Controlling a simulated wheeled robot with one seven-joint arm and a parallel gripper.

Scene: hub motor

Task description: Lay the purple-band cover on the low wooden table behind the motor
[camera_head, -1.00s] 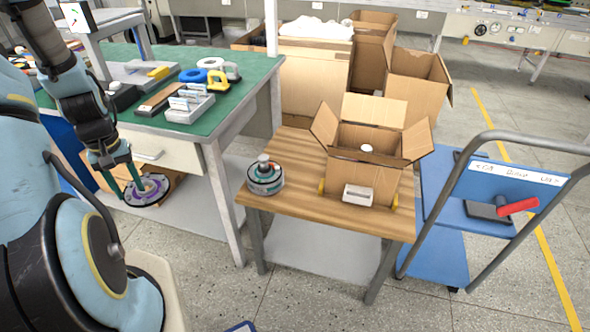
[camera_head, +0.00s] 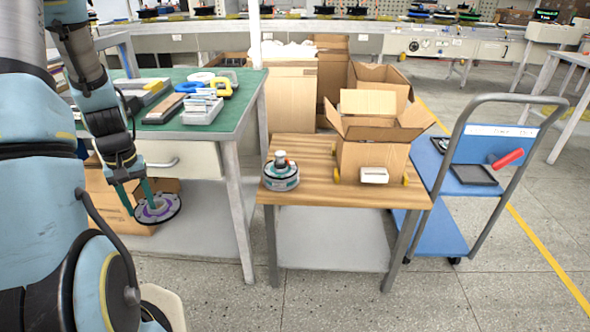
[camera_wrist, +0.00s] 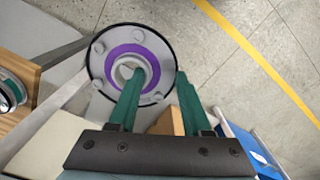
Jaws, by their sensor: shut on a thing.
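The purple-band cover (camera_head: 158,209) is a round grey disc with a dark rim and a purple ring. My gripper (camera_head: 136,187) is shut on it and holds it in the air at the left, in front of the green-topped bench. In the wrist view the cover (camera_wrist: 132,50) sits at the fingertips, one green finger reaching into its central hole. The low wooden table (camera_head: 310,190) stands in the middle of the head view.
An open cardboard box (camera_head: 370,160) with a white label stands on the table's right half. The green bench (camera_head: 225,120) with its leg is between my arm and the table. A blue cart (camera_head: 440,230) stands at the right. Bare tabletop shows between motor and box.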

